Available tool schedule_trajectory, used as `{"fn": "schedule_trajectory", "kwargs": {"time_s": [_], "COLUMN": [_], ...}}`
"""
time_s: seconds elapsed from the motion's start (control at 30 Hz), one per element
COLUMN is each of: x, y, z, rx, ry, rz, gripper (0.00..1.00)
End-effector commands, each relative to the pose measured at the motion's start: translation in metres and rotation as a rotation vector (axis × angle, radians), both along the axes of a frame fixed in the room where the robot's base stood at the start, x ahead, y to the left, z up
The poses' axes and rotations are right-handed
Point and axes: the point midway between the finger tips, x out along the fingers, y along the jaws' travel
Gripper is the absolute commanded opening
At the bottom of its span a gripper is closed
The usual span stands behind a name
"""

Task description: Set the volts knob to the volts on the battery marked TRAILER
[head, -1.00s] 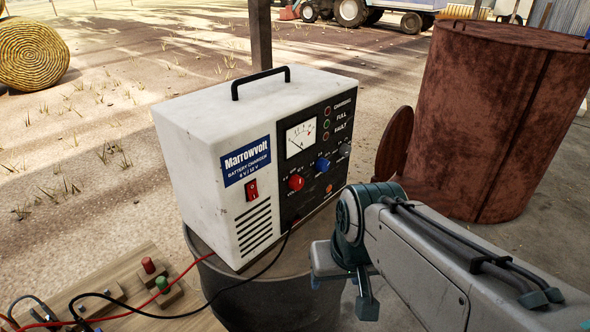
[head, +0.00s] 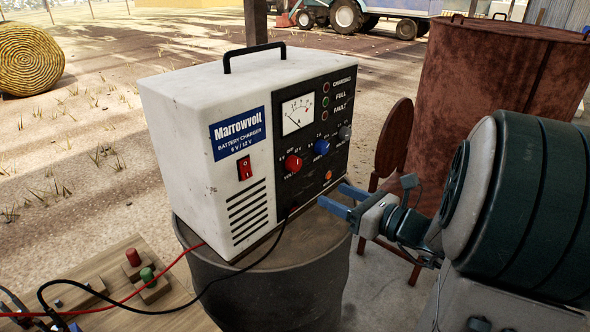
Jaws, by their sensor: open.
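The white battery charger (head: 195,135) stands on a dark drum, its black panel facing right. The red volts knob (head: 293,163) is at the panel's lower left, with small marks around it. Which mark it points to is too small to tell. A blue amps knob (head: 321,146) and a grey knob (head: 345,132) sit to its right. My gripper (head: 331,194) is in front of the panel's lower right, below and right of the volts knob. Its two blue fingers are apart and empty, touching no knob that I can see. No battery marked TRAILER is in view.
The drum (head: 290,290) carries the charger. Red and black cables run left over a wooden board (head: 170,300) with red and green posts. A rusty barrel (head: 475,90) and a round rusty disc (head: 393,138) stand right. An orange button (head: 328,175) is near my fingers.

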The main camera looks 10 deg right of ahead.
Motion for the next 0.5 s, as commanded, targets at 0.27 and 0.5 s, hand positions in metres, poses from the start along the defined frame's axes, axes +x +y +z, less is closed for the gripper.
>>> {"fn": "schedule_trajectory", "kwargs": {"time_s": [0.27,0.5], "x": [0.017,0.057], "y": [-0.014,0.014], "z": [0.001,0.001], "rx": [0.085,0.084], "ry": [-0.005,-0.004], "rz": [-0.076,-0.071], "gripper": [0.57,0.57]}}
